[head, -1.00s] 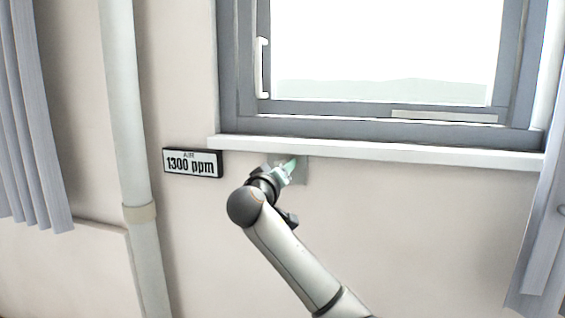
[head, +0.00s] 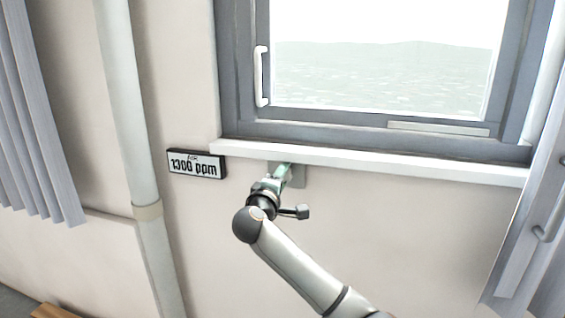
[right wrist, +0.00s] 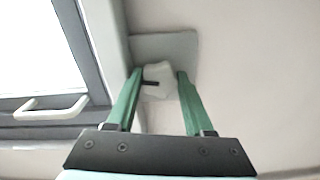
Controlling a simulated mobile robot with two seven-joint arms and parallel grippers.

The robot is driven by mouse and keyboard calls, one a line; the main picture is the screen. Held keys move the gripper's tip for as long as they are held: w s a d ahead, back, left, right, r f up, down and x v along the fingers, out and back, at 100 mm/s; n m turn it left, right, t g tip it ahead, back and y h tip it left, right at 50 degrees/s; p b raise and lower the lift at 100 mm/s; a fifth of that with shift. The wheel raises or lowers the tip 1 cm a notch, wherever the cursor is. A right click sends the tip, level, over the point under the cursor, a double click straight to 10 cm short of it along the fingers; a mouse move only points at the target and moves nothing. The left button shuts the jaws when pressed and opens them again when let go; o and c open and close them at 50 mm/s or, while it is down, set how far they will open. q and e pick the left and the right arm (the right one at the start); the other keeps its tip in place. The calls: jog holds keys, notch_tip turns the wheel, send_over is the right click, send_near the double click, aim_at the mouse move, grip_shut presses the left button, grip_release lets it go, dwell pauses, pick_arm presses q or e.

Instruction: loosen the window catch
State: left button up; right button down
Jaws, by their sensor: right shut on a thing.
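The window catch (right wrist: 160,74) is a small pale knob with a dark slot. It sits on a grey plate (right wrist: 178,44), which also shows on the wall just under the sill in the head view (head: 299,176). My right gripper (head: 283,170) reaches up to this plate, and its green fingers hide the knob in the head view. In the right wrist view my right gripper (right wrist: 160,76) has one finger on each side of the knob and is shut on it. My left gripper is in neither view.
The window (head: 370,127) is above the white sill (head: 400,164) and has a white handle (head: 261,76). An air display (head: 196,164) reading 1300 ppm is left of the gripper. A pipe (head: 127,110) and curtains (head: 38,110) stand further left.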

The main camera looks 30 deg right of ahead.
pick_arm(q)
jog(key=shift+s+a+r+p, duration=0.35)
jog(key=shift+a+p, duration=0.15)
jog(key=shift+p, duration=0.1)
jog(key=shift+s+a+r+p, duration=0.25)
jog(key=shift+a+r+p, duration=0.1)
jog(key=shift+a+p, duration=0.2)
pick_arm(e)
jog(key=shift+n, duration=1)
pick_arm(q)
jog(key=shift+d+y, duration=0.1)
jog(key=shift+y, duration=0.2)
pick_arm(e)
jog(key=shift+c, duration=1.7)
grip_release()
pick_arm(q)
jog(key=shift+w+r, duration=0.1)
pick_arm(e)
jog(key=shift+o, duration=0.3)
jog(key=shift+r, duration=0.3)
